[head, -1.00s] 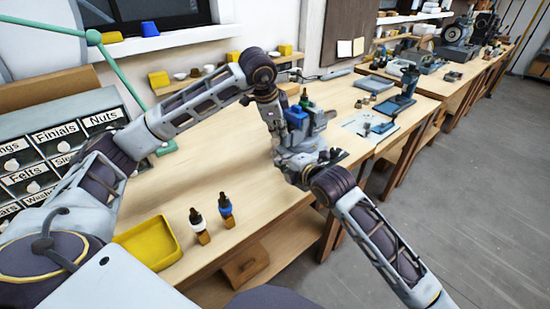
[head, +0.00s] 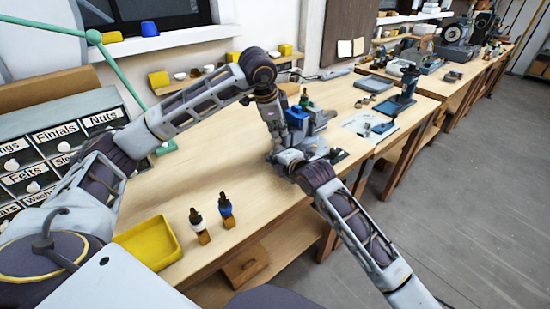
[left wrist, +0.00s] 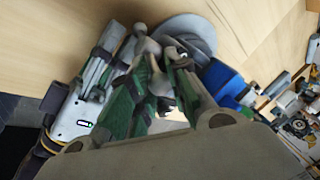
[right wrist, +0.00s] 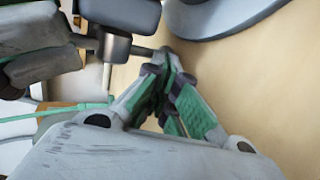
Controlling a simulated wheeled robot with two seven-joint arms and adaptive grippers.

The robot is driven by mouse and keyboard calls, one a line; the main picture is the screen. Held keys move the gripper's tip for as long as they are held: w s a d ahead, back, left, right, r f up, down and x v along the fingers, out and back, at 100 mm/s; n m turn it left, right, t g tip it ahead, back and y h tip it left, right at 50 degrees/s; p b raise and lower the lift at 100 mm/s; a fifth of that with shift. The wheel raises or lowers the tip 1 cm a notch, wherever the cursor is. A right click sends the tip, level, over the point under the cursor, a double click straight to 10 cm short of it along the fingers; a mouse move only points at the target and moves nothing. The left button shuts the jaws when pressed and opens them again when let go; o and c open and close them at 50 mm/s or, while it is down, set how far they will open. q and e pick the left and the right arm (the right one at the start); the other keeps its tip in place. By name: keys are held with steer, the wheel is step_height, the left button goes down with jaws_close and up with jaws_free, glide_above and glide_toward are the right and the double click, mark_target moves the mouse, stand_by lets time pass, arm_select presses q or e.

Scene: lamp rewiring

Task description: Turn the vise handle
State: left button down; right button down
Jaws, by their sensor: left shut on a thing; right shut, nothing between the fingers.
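The grey-blue vise (head: 318,124) stands on the bench near its front edge. My left gripper (head: 284,143) reaches down to it from above. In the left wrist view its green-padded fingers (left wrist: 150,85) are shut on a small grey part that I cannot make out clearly. My right gripper (head: 290,160) is low at the vise's near side, partly hidden in the head view. In the right wrist view its fingers (right wrist: 168,65) are shut and empty, close to the end of a dark bar (right wrist: 145,51) that runs from a grey metal cylinder (right wrist: 115,45); contact is unclear.
Labelled drawers (head: 55,150) are further left. A blue stand tool (head: 402,92) is right of the vise. The bench middle is clear.

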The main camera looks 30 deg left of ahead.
arm_select(q)
steer(key=shift+w+a+r, duration=0.1)
steer(key=shift+r, duration=0.25)
steer(key=shift+d+r, duration=0.1)
steer(key=shift+d, duration=0.15)
stand_by(0.3)
steer(key=c, duration=1.7)
jaws_free()
steer(key=o, duration=0.4)
steer(key=shift+a, duration=0.2)
steer(key=shift+f, duration=0.3)
steer(key=shift+f, duration=0.1)
steer(key=v, duration=1.2)
